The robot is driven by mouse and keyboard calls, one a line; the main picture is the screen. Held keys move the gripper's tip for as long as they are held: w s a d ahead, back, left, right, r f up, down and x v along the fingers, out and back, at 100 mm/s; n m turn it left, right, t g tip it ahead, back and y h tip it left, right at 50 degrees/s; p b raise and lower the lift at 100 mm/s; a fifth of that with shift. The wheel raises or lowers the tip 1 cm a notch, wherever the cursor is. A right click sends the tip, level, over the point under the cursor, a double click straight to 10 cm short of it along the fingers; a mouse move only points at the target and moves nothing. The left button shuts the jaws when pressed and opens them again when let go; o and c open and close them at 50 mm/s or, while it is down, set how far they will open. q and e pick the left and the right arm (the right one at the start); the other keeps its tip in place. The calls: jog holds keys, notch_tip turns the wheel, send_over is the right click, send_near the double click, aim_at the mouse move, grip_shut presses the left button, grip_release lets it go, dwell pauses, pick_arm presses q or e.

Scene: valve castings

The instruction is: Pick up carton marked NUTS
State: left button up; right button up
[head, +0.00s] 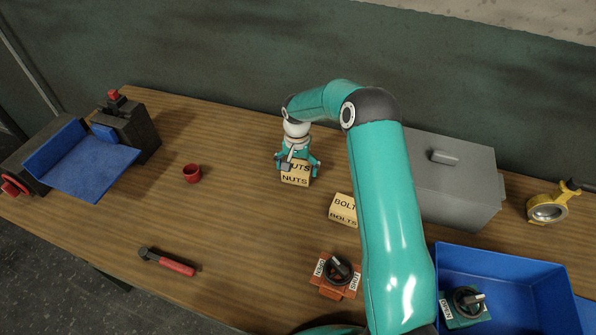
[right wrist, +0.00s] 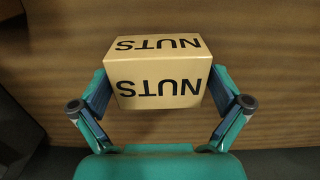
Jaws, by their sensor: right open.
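The carton marked NUTS (head: 295,179) is a small tan box standing on the wooden table near the middle. My right gripper (head: 297,165) is over it from above, with its fingers on either side of the box. In the right wrist view the carton (right wrist: 158,80) sits between the two open fingers of the right gripper (right wrist: 160,98), its lettering upside down. The fingers are close beside its sides; I cannot tell whether they touch it. My left gripper is not in view.
A carton marked BOLTS (head: 343,209) stands just right. A red cup (head: 192,173) and a hammer (head: 168,262) are left, with bare table between.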

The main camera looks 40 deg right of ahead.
jog(key=c, duration=1.2)
jog(key=shift+r, duration=0.15)
